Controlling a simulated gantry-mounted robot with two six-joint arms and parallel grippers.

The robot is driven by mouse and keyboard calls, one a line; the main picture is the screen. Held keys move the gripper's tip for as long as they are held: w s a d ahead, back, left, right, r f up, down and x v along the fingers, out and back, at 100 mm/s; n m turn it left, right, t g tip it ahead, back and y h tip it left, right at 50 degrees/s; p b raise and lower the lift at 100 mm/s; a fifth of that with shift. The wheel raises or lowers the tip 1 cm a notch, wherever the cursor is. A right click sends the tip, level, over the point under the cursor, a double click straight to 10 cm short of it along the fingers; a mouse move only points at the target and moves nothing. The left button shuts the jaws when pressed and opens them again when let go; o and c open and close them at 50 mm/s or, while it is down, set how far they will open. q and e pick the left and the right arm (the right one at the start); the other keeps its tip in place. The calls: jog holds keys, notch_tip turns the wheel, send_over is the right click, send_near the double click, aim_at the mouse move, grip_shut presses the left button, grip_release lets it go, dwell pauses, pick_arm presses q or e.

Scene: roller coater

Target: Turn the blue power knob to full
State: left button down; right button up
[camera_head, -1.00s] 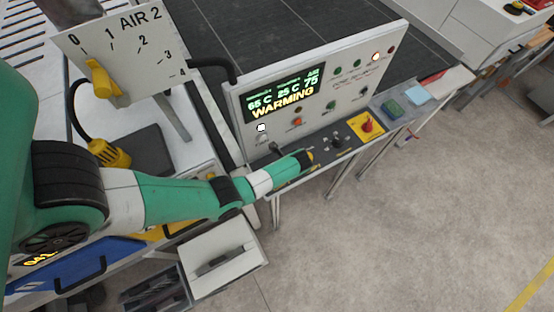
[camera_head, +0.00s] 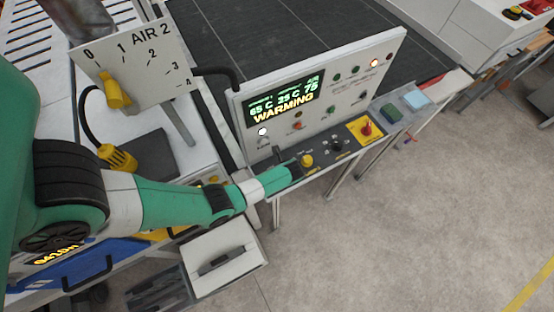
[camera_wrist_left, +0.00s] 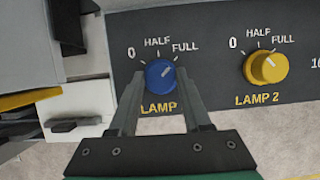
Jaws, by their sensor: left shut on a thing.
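The blue knob (camera_wrist_left: 160,74) sits on a dark panel in the left wrist view, above a yellow LAMP label. Marks 0, HALF and FULL stand around it. Its pale pointer line slants up and right, towards the FULL mark. My left gripper (camera_wrist_left: 159,82) is shut on the knob, one finger at each side. In the head view my left gripper (camera_head: 284,168) is at the front strip of the console, and the blue knob is hidden there. My right gripper is in neither view.
A yellow LAMP 2 knob (camera_wrist_left: 266,66) is close on the right. Further right are a black knob (camera_head: 337,145) and a red switch on yellow (camera_head: 366,129). The AIR 2 panel (camera_head: 150,75) stands at the left.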

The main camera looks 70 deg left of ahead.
pick_arm(q)
jog(key=shift+c, duration=1.8)
grip_release()
jog(key=v, duration=1.1)
jog(key=shift+r, duration=0.3)
